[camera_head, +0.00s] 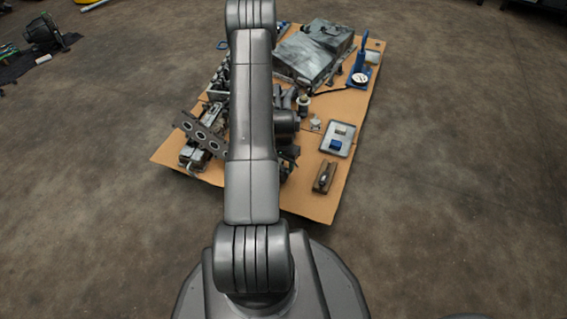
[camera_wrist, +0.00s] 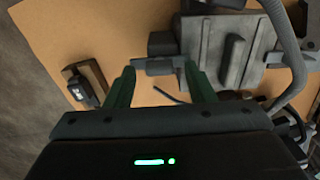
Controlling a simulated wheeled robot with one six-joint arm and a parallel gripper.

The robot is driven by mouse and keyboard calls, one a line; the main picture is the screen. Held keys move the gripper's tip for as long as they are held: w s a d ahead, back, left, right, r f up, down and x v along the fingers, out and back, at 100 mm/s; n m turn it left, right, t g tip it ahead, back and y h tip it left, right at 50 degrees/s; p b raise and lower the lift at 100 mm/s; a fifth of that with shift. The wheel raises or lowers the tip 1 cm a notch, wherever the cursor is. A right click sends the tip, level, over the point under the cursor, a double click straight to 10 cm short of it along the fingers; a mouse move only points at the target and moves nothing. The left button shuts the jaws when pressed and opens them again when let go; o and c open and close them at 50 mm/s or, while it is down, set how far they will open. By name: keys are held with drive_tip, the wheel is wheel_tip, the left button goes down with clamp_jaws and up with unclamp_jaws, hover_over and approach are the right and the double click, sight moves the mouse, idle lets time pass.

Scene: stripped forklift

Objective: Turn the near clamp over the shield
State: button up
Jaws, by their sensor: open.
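In the wrist view my gripper (camera_wrist: 158,70) is open, with its two green fingers spread apart. A short grey bar, seemingly the near clamp (camera_wrist: 157,64), shows between and just past the fingertips. I cannot tell whether the fingers touch it. The bar ends beside a flat grey plate, which may be the shield (camera_wrist: 207,52). A dark raised bar (camera_wrist: 233,60) lies on that plate.
A cardboard sheet (camera_head: 330,204) lies under the parts. A holed plate (camera_head: 205,136) is left of my arm. A grey hose (camera_wrist: 290,55) curves at right in the wrist view.

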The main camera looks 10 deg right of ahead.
wheel_tip(320, 180, up, 14)
drive_tip(key=p, duration=0.4)
drive_tip(key=shift+p, duration=0.3)
drive_tip(key=shift+f, duration=0.15)
wheel_tip(320, 180, down, 14)
drive_tip(key=b, duration=0.5)
drive_tip(key=shift+m, duration=0.3)
